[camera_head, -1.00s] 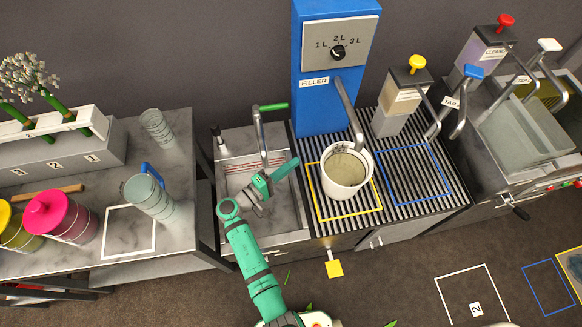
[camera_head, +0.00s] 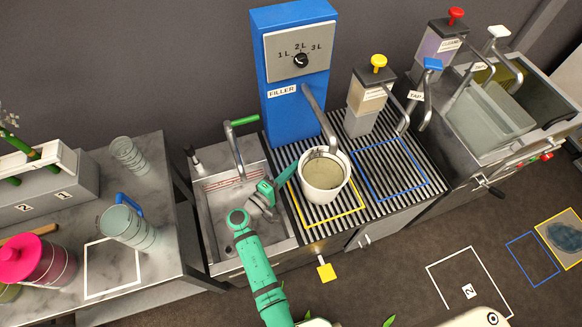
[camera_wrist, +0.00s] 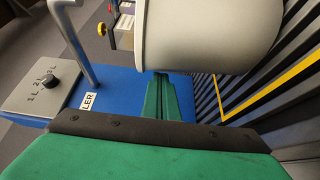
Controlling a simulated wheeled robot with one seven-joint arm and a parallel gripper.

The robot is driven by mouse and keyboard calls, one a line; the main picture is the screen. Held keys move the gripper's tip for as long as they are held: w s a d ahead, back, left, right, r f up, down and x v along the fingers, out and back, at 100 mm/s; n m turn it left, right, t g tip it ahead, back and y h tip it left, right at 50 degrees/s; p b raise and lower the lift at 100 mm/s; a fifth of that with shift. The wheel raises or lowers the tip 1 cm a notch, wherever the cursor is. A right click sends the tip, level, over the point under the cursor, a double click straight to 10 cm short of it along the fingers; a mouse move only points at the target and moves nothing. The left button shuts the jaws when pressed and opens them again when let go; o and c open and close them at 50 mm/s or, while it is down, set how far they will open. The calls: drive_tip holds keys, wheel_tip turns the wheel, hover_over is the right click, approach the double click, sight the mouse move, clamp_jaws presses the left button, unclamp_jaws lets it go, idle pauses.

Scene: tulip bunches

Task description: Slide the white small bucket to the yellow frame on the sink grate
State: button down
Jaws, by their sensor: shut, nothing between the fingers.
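The white small bucket (camera_head: 325,181) stands upright on the dark slatted grate, under the filler spout. The yellow frame (camera_head: 336,221) is marked on the grate around and in front of the bucket; its far side is hidden by the bucket. My gripper (camera_head: 294,169) is shut and empty, at the bucket's left side. Its tip looks very close to the wall; I cannot tell whether it touches.
The blue filler (camera_head: 295,105) stands behind the bucket. A sink basin (camera_head: 222,205) with a green-handled tap (camera_head: 237,150) lies left, under my arm. A blue frame (camera_head: 412,193) on the right part of the grate is empty. A yellow-topped dispenser (camera_head: 370,100) stands behind.

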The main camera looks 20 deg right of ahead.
drive_tip(key=shift+s+d, duration=0.65)
drive_tip(key=s+a, duration=0.2)
drive_tip(key=a, duration=0.9)
drive_tip(key=shift+s+a, duration=0.2)
drive_tip(key=shift+s, duration=0.05)
